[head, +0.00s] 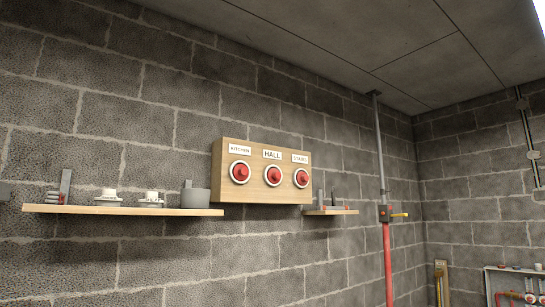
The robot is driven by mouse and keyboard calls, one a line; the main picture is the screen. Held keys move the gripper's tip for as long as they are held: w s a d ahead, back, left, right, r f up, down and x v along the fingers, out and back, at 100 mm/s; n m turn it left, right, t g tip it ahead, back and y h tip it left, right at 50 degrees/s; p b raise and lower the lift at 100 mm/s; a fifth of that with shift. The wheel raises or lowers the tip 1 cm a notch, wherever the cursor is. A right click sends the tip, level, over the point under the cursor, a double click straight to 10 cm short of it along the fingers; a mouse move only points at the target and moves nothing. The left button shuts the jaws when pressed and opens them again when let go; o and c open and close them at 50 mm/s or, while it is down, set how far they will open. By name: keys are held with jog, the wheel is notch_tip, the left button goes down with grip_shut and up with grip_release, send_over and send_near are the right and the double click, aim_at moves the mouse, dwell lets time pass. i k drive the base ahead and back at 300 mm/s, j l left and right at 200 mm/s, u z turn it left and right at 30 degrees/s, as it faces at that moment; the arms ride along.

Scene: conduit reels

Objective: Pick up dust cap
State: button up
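I cannot tell for sure which thing is the dust cap. A wooden board (222,170) on the block wall carries three round white fittings with red centres, labelled KITCHEN (240,172), HALL (273,176) and what looks like STAIRS (302,178). Each red centre could be a cap. On the long shelf (95,210) left of the board stand two small white stepped pieces, one on the left (108,196) and one on the right (151,198). My gripper is not in view.
A grey cup-like container (195,198) stands at the long shelf's right end. A short shelf (331,212) with small upright items sits right of the board. A white-framed panel (515,268) is lower right.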

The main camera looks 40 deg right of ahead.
aim_at(302, 178)
jog(key=z, duration=1.3)
